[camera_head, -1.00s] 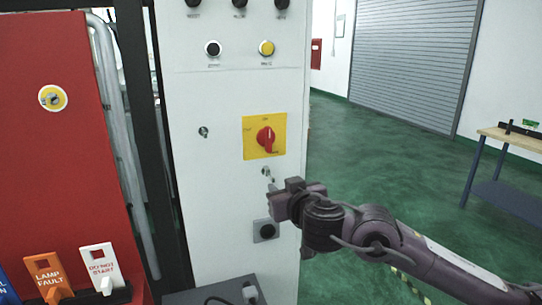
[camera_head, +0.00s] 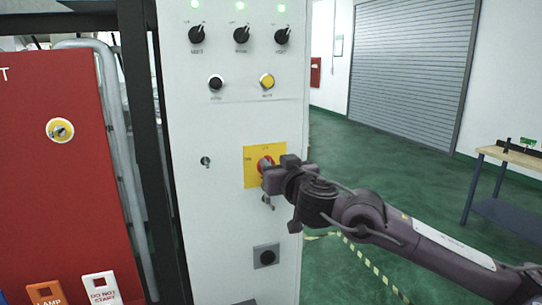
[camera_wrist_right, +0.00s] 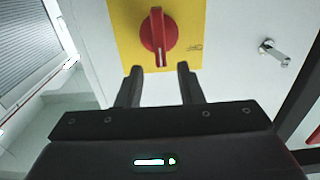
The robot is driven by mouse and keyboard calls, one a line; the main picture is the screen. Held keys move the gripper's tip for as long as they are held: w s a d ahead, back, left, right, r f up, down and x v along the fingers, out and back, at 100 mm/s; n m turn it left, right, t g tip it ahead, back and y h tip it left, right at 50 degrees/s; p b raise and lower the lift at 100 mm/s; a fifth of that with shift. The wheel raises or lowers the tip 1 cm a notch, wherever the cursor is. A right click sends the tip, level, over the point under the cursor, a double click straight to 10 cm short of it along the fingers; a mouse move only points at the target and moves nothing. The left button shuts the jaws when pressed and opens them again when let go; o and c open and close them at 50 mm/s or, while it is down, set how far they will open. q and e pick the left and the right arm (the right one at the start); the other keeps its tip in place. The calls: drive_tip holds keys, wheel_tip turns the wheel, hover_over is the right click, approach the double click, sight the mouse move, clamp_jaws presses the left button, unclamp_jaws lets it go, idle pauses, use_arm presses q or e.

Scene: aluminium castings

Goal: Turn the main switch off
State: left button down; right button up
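The main switch is a red rotary knob (camera_head: 265,163) on a yellow plate (camera_head: 250,178) on the white cabinet front. My right gripper (camera_head: 270,178) is at the plate and partly hides the knob in the head view. In the right wrist view, the red knob (camera_wrist_right: 158,35) shows whole, its handle bar running up and down the picture. The right gripper's two fingers (camera_wrist_right: 160,75) are apart and empty, just short of the knob with its lower end lined up between them. My left gripper is not in view.
A key in a lock (camera_wrist_right: 274,52) sticks out beside the plate. Three black selector knobs (camera_head: 241,35) with green lamps, a black button (camera_head: 215,82) and a yellow button (camera_head: 267,81) sit higher on the cabinet. A red board (camera_head: 60,200) stands left; a workbench (camera_head: 505,155) stands right.

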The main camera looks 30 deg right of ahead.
sight(270, 160)
drive_tip(key=shift+p+x, duration=0.35)
drive_tip(key=shift+x, duration=1.25)
drive_tip(key=shift+a, duration=0.1)
drive_tip(key=shift+c, duration=0.2)
drive_tip(key=shift+f, duration=0.15)
clamp_jaws()
